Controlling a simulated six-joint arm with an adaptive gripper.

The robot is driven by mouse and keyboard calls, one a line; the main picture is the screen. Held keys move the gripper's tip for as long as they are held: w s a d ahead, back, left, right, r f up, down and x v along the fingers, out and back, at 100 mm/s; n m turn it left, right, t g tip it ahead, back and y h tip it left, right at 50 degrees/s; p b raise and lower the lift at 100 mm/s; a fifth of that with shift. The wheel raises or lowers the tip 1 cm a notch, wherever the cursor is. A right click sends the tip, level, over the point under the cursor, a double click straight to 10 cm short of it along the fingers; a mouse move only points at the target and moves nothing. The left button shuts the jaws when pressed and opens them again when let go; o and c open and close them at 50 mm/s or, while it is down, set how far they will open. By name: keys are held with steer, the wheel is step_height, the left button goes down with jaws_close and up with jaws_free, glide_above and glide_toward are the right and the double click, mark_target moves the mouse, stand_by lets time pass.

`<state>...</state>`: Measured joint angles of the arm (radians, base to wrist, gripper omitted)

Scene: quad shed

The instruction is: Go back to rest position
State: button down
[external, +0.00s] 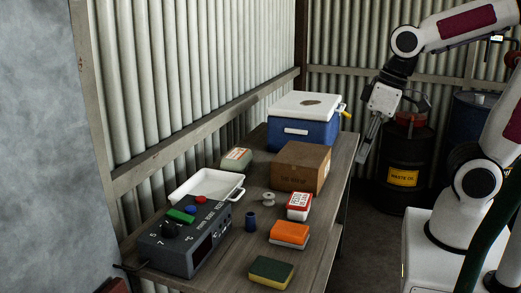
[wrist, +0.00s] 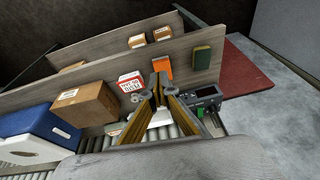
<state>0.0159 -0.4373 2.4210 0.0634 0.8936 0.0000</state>
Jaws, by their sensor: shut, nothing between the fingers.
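My gripper (external: 363,158) hangs below my wrist, past the right edge of the wooden table (external: 318,240) in the external view, and points down. Its fingers are together and hold nothing. In the wrist view my gripper (wrist: 160,80) shows its two fingers meeting at the tips. It appears apart from the cardboard box (external: 300,166) and the blue cooler (external: 303,131).
On the table are a white tray (external: 178,189), a grey device (external: 178,250), a dark blue cup (external: 251,222), a white spool (external: 268,199), a red-and-white box (external: 299,207), an orange block (external: 289,233) and a green-yellow sponge (external: 271,271). A waste-oil drum (external: 402,177) stands behind.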

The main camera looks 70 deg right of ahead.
steer(key=shift+s+d+r+n+t+h, duration=0.15)
steer(key=shift+s+d+r+t, duration=0.1)
steer(key=shift+s+r+t, duration=0.6)
steer(key=shift+s+d+r+n+t+h, duration=0.2)
steer(key=shift+s+r+t, duration=0.25)
steer(key=shift+s+r, duration=0.7)
steer(key=c, duration=2.8)
jaws_free()
steer(key=shift+w, duration=0.1)
